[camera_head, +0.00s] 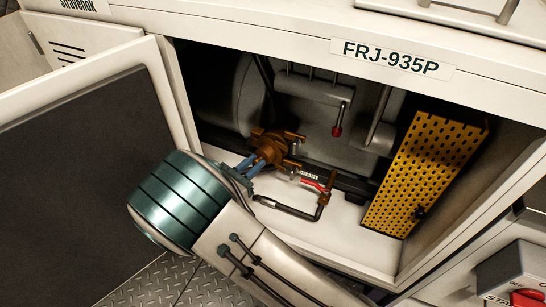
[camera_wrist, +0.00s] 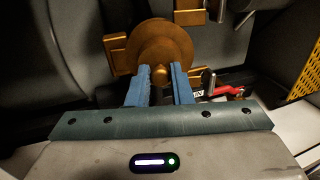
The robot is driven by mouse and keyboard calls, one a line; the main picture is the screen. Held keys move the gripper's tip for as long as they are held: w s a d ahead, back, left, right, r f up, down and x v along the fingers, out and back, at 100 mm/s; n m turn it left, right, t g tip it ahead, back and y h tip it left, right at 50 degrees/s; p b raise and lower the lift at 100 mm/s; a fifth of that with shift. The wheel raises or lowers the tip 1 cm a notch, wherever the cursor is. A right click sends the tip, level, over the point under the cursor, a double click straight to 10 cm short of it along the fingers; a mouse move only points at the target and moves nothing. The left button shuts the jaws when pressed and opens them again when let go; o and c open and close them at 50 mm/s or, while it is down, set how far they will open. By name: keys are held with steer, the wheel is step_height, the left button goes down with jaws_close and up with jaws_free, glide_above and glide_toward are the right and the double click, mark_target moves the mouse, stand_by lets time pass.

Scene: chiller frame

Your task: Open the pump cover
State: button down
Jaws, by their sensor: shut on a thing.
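The pump cover is an orange-brown round disc (camera_wrist: 150,45) in the wrist view, with a small knob at its lower middle between my fingers. In the head view the brown pump (camera_head: 270,146) sits inside the open cabinet. My gripper (camera_wrist: 160,77) has blue fingers that are shut on the knob at the cover's lower edge. It also shows in the head view (camera_head: 250,162), reaching in from the lower left. The fingertips hide part of the knob. Square brown lugs (camera_wrist: 116,54) stand beside the disc. I cannot tell whether the cover is ajar.
A red-handled valve (camera_head: 314,184) on a bent pipe (camera_head: 290,209) lies just right of my gripper. A yellow perforated panel (camera_head: 425,172) stands further right. The open cabinet door (camera_head: 80,170) is at the left. A large grey tank (camera_head: 330,112) fills the back.

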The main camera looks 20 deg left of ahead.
steer(key=shift+s+a, duration=0.1)
steer(key=shift+a, duration=0.1)
steer(key=c, duration=1.3)
jaws_free()
steer(key=shift+d, duration=0.1)
steer(key=p+v, duration=0.2)
steer(key=v, duration=1.1)
steer(key=shift+s+a, duration=0.25)
steer(key=shift+s, duration=0.1)
